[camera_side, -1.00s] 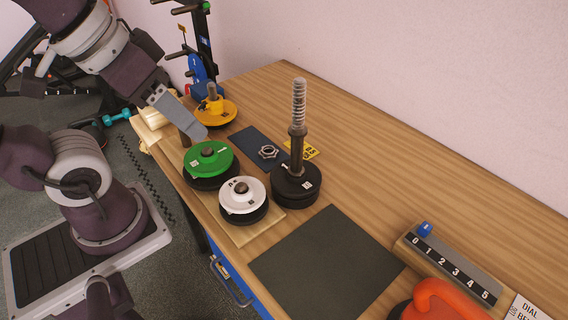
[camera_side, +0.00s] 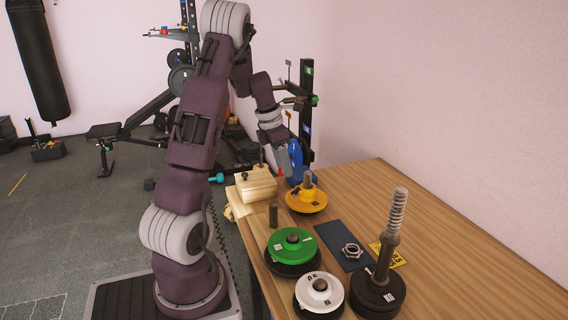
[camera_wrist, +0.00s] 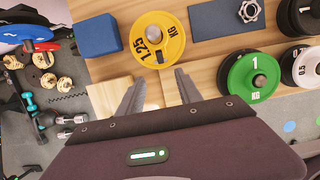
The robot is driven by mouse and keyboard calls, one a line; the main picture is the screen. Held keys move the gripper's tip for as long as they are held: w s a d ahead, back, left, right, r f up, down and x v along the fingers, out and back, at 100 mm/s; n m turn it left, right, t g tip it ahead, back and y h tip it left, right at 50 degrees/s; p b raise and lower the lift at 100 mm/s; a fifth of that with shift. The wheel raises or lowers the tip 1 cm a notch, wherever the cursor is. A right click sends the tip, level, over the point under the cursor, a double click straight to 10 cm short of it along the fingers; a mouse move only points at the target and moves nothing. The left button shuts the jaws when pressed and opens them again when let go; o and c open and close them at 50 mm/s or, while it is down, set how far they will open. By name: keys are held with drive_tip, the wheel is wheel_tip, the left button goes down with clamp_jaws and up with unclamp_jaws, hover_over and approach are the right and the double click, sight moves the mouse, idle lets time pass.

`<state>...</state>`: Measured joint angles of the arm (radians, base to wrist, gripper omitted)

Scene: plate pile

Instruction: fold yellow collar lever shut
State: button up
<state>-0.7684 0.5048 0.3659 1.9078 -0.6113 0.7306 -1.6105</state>
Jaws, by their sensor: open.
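The yellow plate also fills the upper middle of the wrist view (camera_wrist: 142,52). My gripper (camera_wrist: 158,78) is open and empty in the wrist view, its fingertips just at the plate's near edge.
A green plate (camera_side: 292,244), a white plate (camera_side: 319,288) and a spring-topped post (camera_side: 389,245) stand nearer. A metal star nut (camera_side: 352,251) lies on a dark mat (camera_side: 330,238). A blue block (camera_wrist: 98,36) is left of the yellow plate. The table's right side is clear.

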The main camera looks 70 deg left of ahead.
sight(292, 193)
drive_tip(key=shift+x, duration=4.4)
drive_tip(key=shift+w+d, duration=0.1)
drive_tip(key=shift+d, duration=0.05)
drive_tip(key=c, duration=0.7)
drive_tip(key=shift+o, duration=0.2)
